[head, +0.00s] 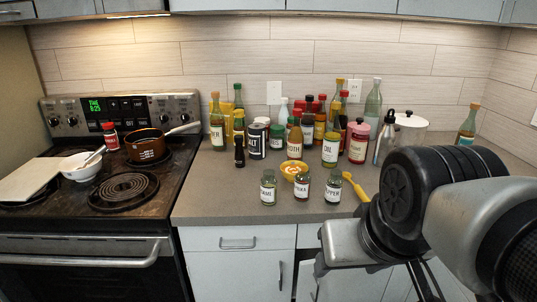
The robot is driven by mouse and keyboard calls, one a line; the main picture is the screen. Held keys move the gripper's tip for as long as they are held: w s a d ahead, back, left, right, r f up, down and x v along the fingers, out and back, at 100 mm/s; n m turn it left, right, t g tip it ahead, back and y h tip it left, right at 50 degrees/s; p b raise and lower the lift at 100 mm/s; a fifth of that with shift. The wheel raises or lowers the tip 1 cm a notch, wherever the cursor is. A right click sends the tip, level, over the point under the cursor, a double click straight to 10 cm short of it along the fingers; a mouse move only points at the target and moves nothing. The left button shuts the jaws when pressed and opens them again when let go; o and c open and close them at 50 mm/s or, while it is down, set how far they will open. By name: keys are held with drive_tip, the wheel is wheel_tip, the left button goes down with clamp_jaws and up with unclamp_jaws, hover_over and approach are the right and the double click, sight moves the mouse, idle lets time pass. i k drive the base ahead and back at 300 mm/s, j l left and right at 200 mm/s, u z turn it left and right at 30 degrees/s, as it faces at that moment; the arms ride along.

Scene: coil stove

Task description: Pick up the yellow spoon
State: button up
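A yellow spoon (356,187) lies on the grey countertop near its front edge, right of the small labelled jars. Its lower end is close to my arm in the picture and may be partly hidden behind it. My arm fills the lower right. My gripper (350,245) is at the bottom, in front of the counter edge and apart from the spoon. Its fingertips do not show clearly, so I cannot tell its opening.
Three small jars (303,186) and a yellow bowl (294,168) stand left of the spoon. Several bottles crowd behind. A white pot (411,130) stands at the back right. The stove (125,188) is at left, holding a brown pan (147,147) and white bowl (80,167).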

sight(359, 190)
drive_tip(key=i+j+z, duration=0.2)
drive_tip(key=z, duration=0.3)
drive_tip(key=i+j+z, duration=0.1)
drive_tip(key=j+z, duration=0.4)
drive_tip(key=i+j+z, duration=0.1)
drive_tip(key=j+z, duration=0.15)
drive_tip(key=z, duration=0.25)
